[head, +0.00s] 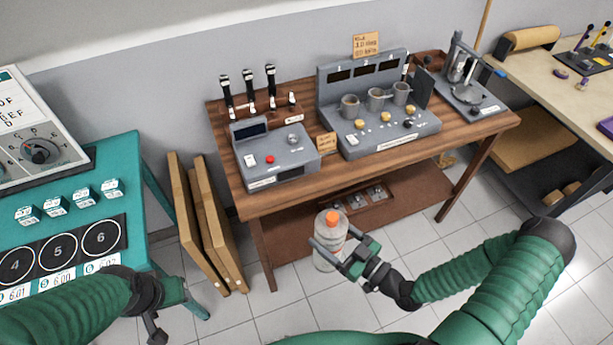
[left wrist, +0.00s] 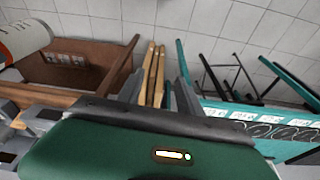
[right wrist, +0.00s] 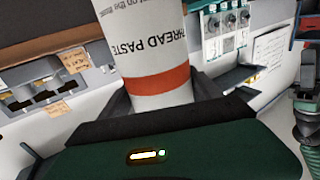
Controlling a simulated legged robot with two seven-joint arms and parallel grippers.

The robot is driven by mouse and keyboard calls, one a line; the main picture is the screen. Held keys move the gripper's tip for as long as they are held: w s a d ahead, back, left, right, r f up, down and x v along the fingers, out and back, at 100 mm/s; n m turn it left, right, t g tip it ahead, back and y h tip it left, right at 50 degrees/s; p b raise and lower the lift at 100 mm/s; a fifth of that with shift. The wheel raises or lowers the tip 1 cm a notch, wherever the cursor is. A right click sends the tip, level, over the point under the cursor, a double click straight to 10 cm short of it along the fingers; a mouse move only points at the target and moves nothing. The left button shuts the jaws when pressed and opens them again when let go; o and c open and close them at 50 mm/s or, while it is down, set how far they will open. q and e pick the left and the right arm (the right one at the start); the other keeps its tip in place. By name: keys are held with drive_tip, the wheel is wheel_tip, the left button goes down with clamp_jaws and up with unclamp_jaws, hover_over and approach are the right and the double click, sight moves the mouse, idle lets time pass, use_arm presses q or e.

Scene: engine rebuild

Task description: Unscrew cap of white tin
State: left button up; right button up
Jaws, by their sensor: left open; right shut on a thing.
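The white tin (head: 329,247) is a tall white cylinder with an orange-red cap (head: 332,217) on top, and it stands upright in the head view. My right gripper (head: 343,255) is shut around its body, below the cap. In the right wrist view the tin (right wrist: 150,55) fills the space between the fingers and shows "THREAD PASTE" lettering and a red-orange band. Part of the tin (left wrist: 20,42) also shows at the left edge of the left wrist view. My left gripper (left wrist: 175,90) is open and empty, away from the tin; its fingers are mostly out of the head view.
A wooden workbench (head: 262,200) with grey control boxes (head: 275,155) stands behind the tin. Wooden boards (head: 205,225) lean at its left. A teal table (head: 130,160) with numbered circles is at the left. Tiled floor is free at lower middle.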

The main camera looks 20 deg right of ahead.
drive_tip(key=a+n+g+y, duration=0.2)
drive_tip(key=a, duration=0.3)
drive_tip(key=w+a+f+n+g+y, duration=0.1)
drive_tip(key=a+n+g+y, duration=0.1)
drive_tip(key=a+g+y, duration=0.1)
drive_tip(key=w+a+f+n+g+y, duration=0.1)
drive_tip(key=a+n+g+y, duration=0.1)
drive_tip(key=a, duration=0.4)
drive_tip(key=shift+a+n+g, duration=0.3)
drive_tip(key=shift+n+g, duration=0.3)
clamp_jaws()
use_arm(q)
drive_tip(key=w+d+r+n+g, duration=0.1)
drive_tip(key=w+d+r+n, duration=0.2)
drive_tip(key=d+n, duration=0.65)
drive_tip(key=w+d+r+n+g, duration=0.1)
drive_tip(key=w+d+r+n, duration=0.25)
drive_tip(key=d+n, duration=0.6)
drive_tip(key=w+d+r+n+g, duration=0.1)
drive_tip(key=w+d+r+n, duration=0.15)
drive_tip(key=d+n, duration=0.75)
drive_tip(key=a+f+n, duration=0.3)
drive_tip(key=a+f, duration=0.1)
drive_tip(key=f, duration=0.4)
drive_tip(key=shift+w, duration=0.35)
use_arm(e)
drive_tip(key=shift+a+r+g+y, duration=0.15)
drive_tip(key=shift+g+y, duration=0.15)
